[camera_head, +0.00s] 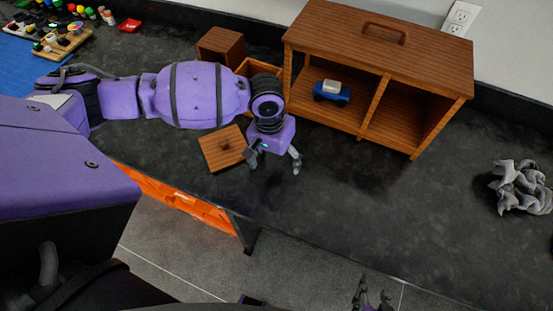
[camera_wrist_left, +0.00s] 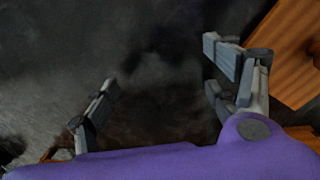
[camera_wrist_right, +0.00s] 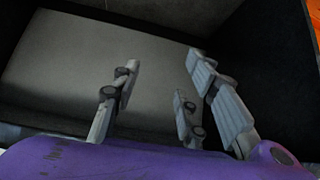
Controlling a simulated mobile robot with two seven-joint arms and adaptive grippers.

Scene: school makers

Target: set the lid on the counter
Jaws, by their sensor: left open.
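The square wooden lid (camera_head: 222,149) with a small knob lies on the dark counter (camera_head: 340,215), near its front edge. It looks flat, knob up. My left gripper (camera_head: 274,160) is just right of the lid, pointing down, fingers spread and empty, apart from the lid. The left wrist view shows bare counter between its fingers (camera_wrist_left: 158,68). An open wooden box (camera_head: 244,68) stands behind my left arm, partly hidden by it. My right gripper (camera_head: 371,297) is low, in front of the counter; its fingers (camera_wrist_right: 163,70) are apart with nothing between them.
A wooden cabinet (camera_head: 384,46) with a top handle holds a blue toy car (camera_head: 331,92). A wooden block (camera_head: 220,45) stands behind my left arm. Grey crumpled cloth (camera_head: 521,187) lies at right. Orange bins (camera_head: 185,201) sit below the counter. The counter's front middle is clear.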

